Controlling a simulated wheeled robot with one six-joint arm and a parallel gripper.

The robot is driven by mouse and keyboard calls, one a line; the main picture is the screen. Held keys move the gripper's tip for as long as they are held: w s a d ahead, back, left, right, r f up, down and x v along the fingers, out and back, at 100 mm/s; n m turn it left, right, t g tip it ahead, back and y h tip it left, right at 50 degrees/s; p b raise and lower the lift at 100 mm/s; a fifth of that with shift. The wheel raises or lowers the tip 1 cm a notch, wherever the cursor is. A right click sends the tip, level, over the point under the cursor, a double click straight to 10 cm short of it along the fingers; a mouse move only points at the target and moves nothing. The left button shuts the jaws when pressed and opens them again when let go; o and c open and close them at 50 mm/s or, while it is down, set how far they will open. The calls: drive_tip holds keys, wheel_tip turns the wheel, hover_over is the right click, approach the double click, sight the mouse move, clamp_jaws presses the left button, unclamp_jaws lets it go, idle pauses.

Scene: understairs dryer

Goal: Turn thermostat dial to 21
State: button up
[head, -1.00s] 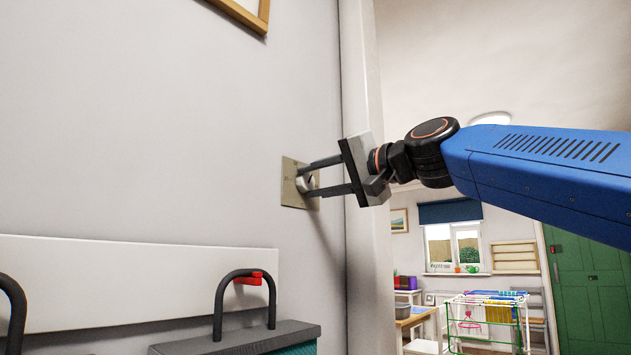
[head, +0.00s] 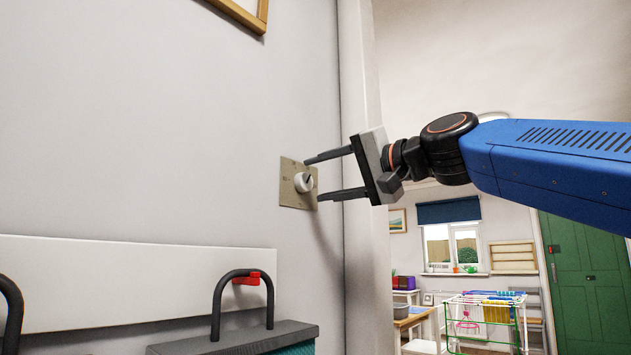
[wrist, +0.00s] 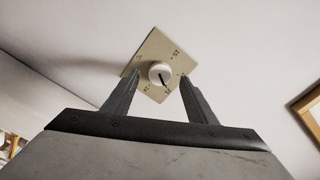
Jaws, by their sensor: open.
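The thermostat is a beige square plate (head: 291,200) on the grey wall, with a round white dial (head: 304,182) at its centre. In the wrist view the plate (wrist: 150,50) shows small printed numbers around the dial (wrist: 160,73). A dark pointer mark on the dial points to the lower right of that picture, close to a number too small to read surely. My gripper (head: 311,179) is open and empty. Its two dark fingers point at the wall, with the tips just short of the dial, one above and one below it. In the wrist view the fingers (wrist: 158,77) flank the dial with gaps on both sides.
A white rail (head: 130,285) runs along the wall below, with dark hooped handles and a red clip (head: 246,278) in front. A white door frame edge (head: 360,130) stands beside the thermostat. Beyond are a drying rack (head: 485,310) and a green door (head: 588,280).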

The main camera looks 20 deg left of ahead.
drive_tip(key=v, duration=1.4)
drive_tip(key=shift+d, duration=0.3)
drive_tip(key=shift+s, duration=0.1)
